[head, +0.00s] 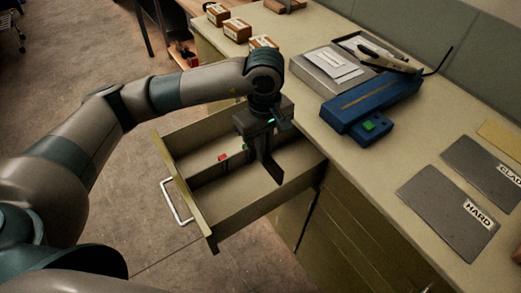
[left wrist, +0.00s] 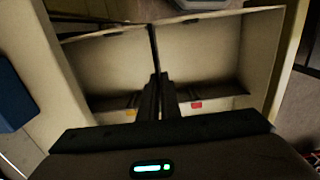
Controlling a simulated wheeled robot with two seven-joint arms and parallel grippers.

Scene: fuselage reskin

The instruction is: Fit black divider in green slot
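The black divider (head: 270,165) is a thin dark panel, held upright over the open drawer (head: 205,216). My left gripper (head: 262,135) points down over the drawer and is shut on the divider. In the left wrist view the divider (left wrist: 154,48) shows edge-on as a thin dark line beyond the fingertips (left wrist: 159,82). A small green mark (head: 245,147) shows on the drawer's inner wall beside the gripper, with a red mark (head: 222,156) to its left. The left wrist view shows a yellow mark (left wrist: 131,113) and the red mark (left wrist: 196,105) on either side of the fingers. I cannot tell whether the divider touches the drawer floor.
The drawer has a pale handle (head: 176,202) and sticks out from the bench (head: 345,165). On the bench are a blue device (head: 370,103), a grey tray with papers (head: 334,68), grey plates (head: 448,209) and small brown boxes (head: 237,30). Open floor lies left of the drawer.

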